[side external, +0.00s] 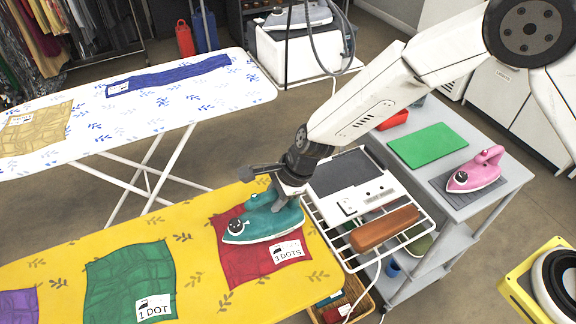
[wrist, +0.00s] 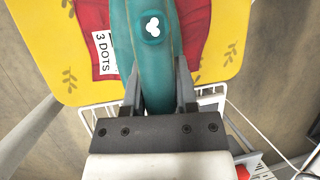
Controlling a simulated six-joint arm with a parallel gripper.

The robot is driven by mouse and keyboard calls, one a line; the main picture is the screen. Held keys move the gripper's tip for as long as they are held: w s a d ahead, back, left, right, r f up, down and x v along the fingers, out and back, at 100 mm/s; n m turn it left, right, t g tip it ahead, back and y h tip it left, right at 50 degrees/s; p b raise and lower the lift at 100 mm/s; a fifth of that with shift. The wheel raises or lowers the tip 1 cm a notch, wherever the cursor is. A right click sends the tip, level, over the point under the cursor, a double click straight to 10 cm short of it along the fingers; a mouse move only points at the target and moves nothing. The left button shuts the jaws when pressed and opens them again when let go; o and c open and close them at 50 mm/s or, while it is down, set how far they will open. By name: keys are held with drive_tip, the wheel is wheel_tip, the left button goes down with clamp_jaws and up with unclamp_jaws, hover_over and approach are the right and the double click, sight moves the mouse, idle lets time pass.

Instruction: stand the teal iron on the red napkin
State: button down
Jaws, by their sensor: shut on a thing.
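The teal iron (side external: 264,222) is over the red napkin (side external: 236,262) on the yellow ironing board, its soleplate side down and its nose to the left. I cannot tell whether it touches the cloth. My gripper (side external: 285,196) is shut on the iron's handle from above. In the wrist view the teal handle (wrist: 152,60) runs between both fingers (wrist: 158,92), with a white dotted mark on its top. The red napkin (wrist: 192,30) shows on both sides of it. A "3 DOTS" label (side external: 286,252) lies on the napkin's right part, uncovered.
A green napkin labelled "1 DOT" (side external: 115,285) and a purple one (side external: 18,306) lie farther left on the yellow board (side external: 195,297). A wire rack (side external: 322,228) with a brown block (side external: 385,228) adjoins its right end. A pink iron (side external: 474,174) stands on the grey cart.

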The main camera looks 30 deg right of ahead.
sight(261, 212)
drive_tip(key=shift+w+a+f, duration=0.1)
drive_tip(key=shift+w+f, duration=0.15)
drive_tip(key=shift+f, duration=1.5)
drive_tip(key=shift+s+f, duration=0.1)
drive_tip(key=shift+f, duration=0.35)
drive_tip(key=shift+s+f, duration=0.1)
drive_tip(key=shift+f, duration=0.25)
drive_tip(key=shift+c, duration=1.9)
unclamp_jaws()
drive_tip(key=shift+f, duration=0.1)
drive_tip(key=shift+s, duration=0.1)
drive_tip(key=shift+r, duration=0.2)
